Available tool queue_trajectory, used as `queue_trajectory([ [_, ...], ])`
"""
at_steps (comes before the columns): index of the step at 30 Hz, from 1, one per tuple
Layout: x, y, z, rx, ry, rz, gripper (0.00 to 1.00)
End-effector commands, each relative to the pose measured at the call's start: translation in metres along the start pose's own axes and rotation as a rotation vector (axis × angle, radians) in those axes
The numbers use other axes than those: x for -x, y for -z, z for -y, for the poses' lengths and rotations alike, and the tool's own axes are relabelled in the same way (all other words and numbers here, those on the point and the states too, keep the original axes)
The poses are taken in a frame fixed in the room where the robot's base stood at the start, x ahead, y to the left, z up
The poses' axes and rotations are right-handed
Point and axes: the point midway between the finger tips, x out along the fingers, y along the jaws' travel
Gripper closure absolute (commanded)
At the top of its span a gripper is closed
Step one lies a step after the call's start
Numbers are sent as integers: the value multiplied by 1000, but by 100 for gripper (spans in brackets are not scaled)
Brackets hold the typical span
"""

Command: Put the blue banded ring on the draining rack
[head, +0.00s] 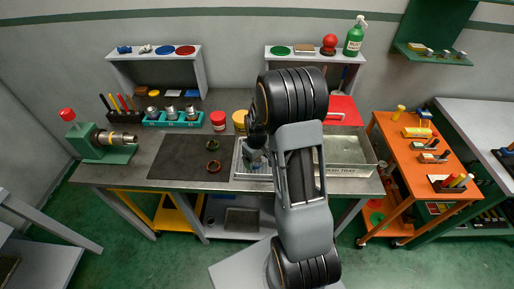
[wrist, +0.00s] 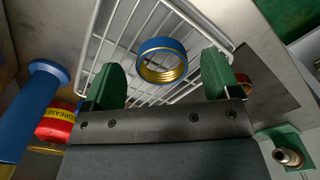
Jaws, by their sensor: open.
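The blue banded ring (wrist: 162,58), blue outside with a brass-coloured threaded inside, appears in the wrist view over the wires of the white draining rack (wrist: 110,18). It looks to lie on the wires, but I cannot tell for certain whether it touches them. My gripper (wrist: 161,78) is open, with one green finger on either side of the ring and a gap to each. In the head view my gripper (head: 256,142) is low over the rack (head: 240,172), left of the tray. My arm hides much of the rack there, and I cannot make out the blue ring.
A dark mat (head: 180,160) left of the rack holds a green ring (head: 213,145) and a red ring (head: 214,166). A tray (head: 350,171) stands right of my arm. Red and yellow tins (head: 218,121) stand behind. A green vise (head: 105,145) is at the bench's left end.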

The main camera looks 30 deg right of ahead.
Motion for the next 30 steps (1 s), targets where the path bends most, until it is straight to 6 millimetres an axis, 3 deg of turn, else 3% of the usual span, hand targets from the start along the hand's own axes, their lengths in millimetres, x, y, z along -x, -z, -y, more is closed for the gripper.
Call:
queue_trajectory([
  [12,77,0,0,0,-3,-5,17],
  [20,107,-1,2,-4,-5,-9,17],
  [25,144,-17,30,-48,-36,-75,17],
  [30,182,-51,73,-130,-66,-192,17],
])
